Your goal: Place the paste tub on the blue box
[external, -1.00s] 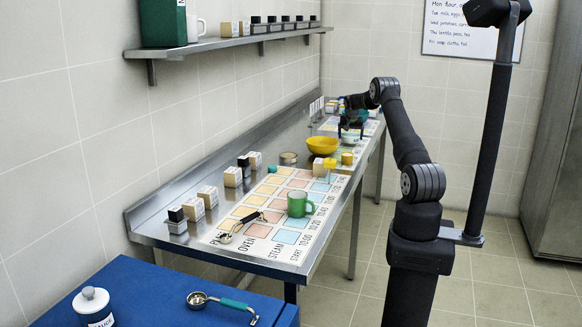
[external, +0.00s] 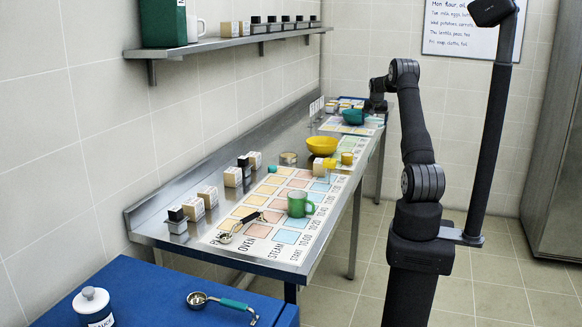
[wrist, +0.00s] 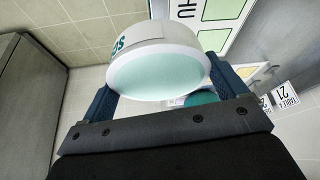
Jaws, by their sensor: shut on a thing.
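The paste tub (wrist: 158,70) is a white round tub with a pale green end face and dark green lettering on its side. My gripper (wrist: 163,86) is shut on it, one finger on each side, in the wrist view. A large blue box (external: 150,275) with a flat top stands at the front left, far from my gripper.
The steel counter (external: 300,127) carries a printed mat, a teal bowl (external: 355,117), a yellow bowl (external: 321,148), a green mug (external: 299,204) and several small boxes. A wall shelf (external: 230,40) hangs above. A dark post stands right of my arm.

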